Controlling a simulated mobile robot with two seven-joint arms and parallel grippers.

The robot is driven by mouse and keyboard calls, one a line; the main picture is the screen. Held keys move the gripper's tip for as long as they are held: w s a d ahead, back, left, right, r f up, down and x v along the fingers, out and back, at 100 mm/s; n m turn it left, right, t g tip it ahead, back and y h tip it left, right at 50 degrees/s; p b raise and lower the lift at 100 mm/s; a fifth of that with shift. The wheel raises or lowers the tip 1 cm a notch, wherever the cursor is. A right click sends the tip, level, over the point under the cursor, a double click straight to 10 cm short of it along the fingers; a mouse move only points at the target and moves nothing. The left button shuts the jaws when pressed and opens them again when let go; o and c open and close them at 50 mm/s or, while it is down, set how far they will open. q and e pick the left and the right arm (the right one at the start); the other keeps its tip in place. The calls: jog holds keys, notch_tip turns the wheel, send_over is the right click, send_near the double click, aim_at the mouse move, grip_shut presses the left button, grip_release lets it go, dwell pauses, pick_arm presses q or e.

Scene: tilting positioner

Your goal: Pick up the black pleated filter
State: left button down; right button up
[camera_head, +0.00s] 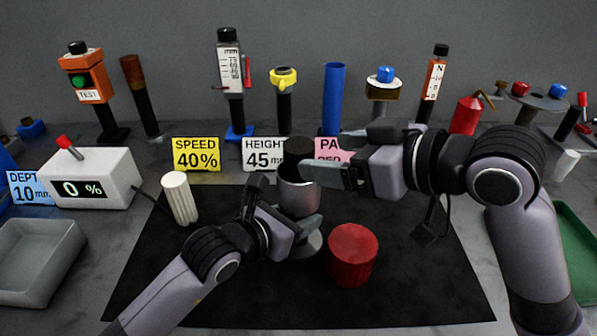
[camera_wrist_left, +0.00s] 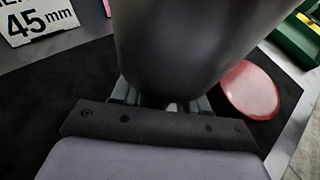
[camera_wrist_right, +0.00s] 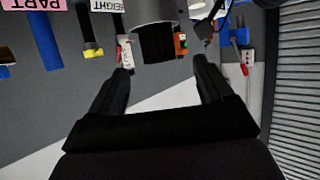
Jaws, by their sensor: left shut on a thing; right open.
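The black pleated filter (camera_head: 298,149) is a dark ribbed cylinder. It stands out of the top of a grey metal cup (camera_head: 298,195); its lower part is hidden inside. My left gripper (camera_head: 287,206) is shut on the cup, whose wall fills the left wrist view (camera_wrist_left: 195,45). My right gripper (camera_head: 340,160) is open and empty, to the right of the filter. In the right wrist view the filter (camera_wrist_right: 157,44) lies just ahead of the fingertips (camera_wrist_right: 164,68), roughly between them, with no clear contact.
A red round cap (camera_head: 352,255) stands right of the cup. A white ribbed cylinder (camera_head: 179,197) stands on the black mat (camera_head: 150,270) at left. A grey box reading 0 % (camera_head: 95,178), a grey tray (camera_head: 35,262) and label cards (camera_head: 196,154) surround it. Tools line the back.

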aim_at(312, 153)
jog(key=shift+x, duration=3.85)
jog(key=shift+w+d, duration=0.1)
jog(key=shift+c, duration=0.3)
jog(key=c, duration=1)
notch_tip(312, 153, up, 10)
jog(key=shift+r, duration=0.1)
